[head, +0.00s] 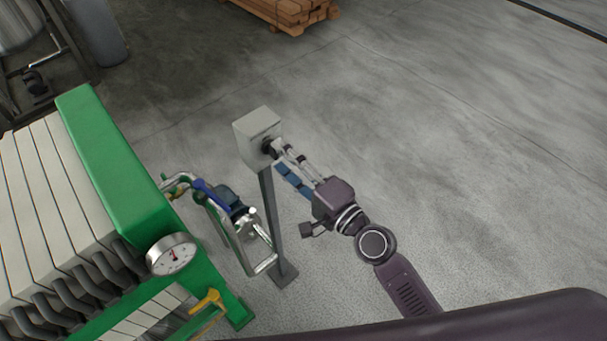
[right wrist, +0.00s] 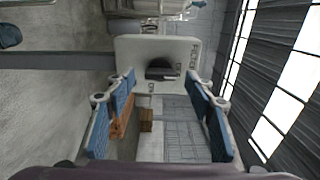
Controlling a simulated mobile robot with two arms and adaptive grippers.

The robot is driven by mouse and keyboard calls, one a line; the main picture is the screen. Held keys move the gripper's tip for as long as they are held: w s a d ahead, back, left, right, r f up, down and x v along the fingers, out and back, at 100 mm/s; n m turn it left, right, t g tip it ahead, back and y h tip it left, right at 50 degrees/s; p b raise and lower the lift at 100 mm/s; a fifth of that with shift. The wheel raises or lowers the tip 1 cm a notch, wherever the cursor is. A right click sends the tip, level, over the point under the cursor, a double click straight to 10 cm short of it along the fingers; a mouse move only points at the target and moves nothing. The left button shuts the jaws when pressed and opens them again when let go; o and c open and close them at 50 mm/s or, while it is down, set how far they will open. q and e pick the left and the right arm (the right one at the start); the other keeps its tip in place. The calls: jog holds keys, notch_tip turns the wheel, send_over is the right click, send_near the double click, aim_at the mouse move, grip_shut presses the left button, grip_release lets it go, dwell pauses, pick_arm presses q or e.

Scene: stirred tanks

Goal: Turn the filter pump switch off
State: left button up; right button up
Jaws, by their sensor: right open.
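The filter pump switch is a pale box (head: 257,133) on a grey post, with a dark knob (head: 268,147) on its face. In the right wrist view the box (right wrist: 128,48) is straight ahead, and its dark knob (right wrist: 160,70) shows between my fingers. Small lettering is on the box's face, partly too small to read. My right gripper (head: 281,151) is open, with its fingertips close to the box face on either side of the knob. I cannot tell whether they touch it. My left gripper is not in view.
A green-framed filter press (head: 110,165) with a round gauge (head: 172,254) stands left of the post (head: 273,220). Pipes and a blue-grey pump (head: 225,197) sit close beside the post. Timber (head: 290,12) lies at the back. The floor to the right is clear.

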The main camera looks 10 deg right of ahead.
jog(key=v, duration=1)
jog(key=shift+s, duration=0.15)
jog(key=shift+d, duration=0.1)
